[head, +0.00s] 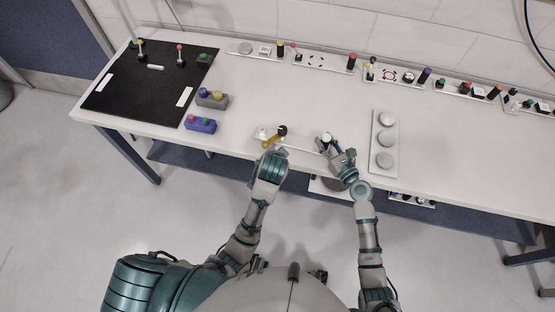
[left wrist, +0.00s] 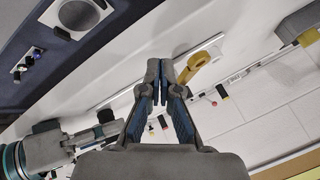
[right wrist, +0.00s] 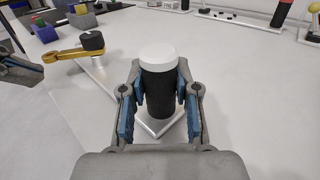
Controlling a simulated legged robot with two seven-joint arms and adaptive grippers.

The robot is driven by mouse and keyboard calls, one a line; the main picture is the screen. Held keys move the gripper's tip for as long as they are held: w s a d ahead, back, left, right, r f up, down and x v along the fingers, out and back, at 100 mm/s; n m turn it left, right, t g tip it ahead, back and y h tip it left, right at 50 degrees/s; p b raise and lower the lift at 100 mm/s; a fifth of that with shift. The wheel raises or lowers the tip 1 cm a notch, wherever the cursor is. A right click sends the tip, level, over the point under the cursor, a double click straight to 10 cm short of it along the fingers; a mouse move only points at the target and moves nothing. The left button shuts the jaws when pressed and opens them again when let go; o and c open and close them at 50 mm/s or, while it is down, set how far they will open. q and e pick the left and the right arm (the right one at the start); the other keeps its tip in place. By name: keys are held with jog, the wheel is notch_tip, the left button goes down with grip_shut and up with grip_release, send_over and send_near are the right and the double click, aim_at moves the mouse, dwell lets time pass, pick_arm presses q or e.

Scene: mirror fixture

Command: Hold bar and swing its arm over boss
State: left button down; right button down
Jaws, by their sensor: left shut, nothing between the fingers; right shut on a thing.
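A black post with a white cap (right wrist: 158,58) stands on a pale plate (right wrist: 100,73); the cap also shows in the head view (head: 327,137). My right gripper (right wrist: 160,95) is shut around the post. A yellow arm (right wrist: 66,54) reaches out from under a black knob (right wrist: 92,41) at the plate's other end; the arm also shows in the head view (head: 271,142). My left gripper (left wrist: 161,75) is shut and empty, with the yellow arm (left wrist: 200,62) close beside its fingertips; I cannot tell whether they touch. I cannot clearly make out the boss.
A pale plate with several round discs (head: 385,141) lies right of my right gripper. Grey (head: 212,100) and blue (head: 200,125) blocks with coloured knobs sit at left, beside a black mat (head: 130,95). Several fixtures line the back edge. The table's middle is clear.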

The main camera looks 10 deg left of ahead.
aim_at(265, 147)
pick_arm(q)
jog(key=shift+w+a, duration=0.75)
jog(key=shift+a, duration=0.25)
jog(key=shift+w+a+m+h, duration=0.15)
jog(key=shift+a+m+h, duration=0.15)
jog(key=shift+a+m, duration=0.15)
jog(key=shift+w+a+m+h, duration=0.25)
jog(key=shift+a+m+h, duration=0.35)
jog(key=shift+m, duration=0.25)
jog(key=w+a+m+h, duration=0.1)
jog(key=a+m, duration=0.1)
jog(key=shift+w+m+h, duration=0.1)
jog(key=shift+m+h, duration=0.2)
jog(key=w+a+m+h, duration=0.1)
jog(key=m, duration=0.1)
jog(key=w+a+m+g+h, duration=0.1)
jog(key=m, duration=0.1)
jog(key=shift+w, duration=0.2)
jog(key=shift+w+a+m+h, duration=0.15)
jog(key=shift+w+m+h, duration=0.25)
jog(key=shift+m, duration=0.1)
pick_arm(e)
jog(key=shift+a, duration=0.1)
pick_arm(q)
jog(key=shift+w+a, duration=0.1)
jog(key=shift+w, duration=0.3)
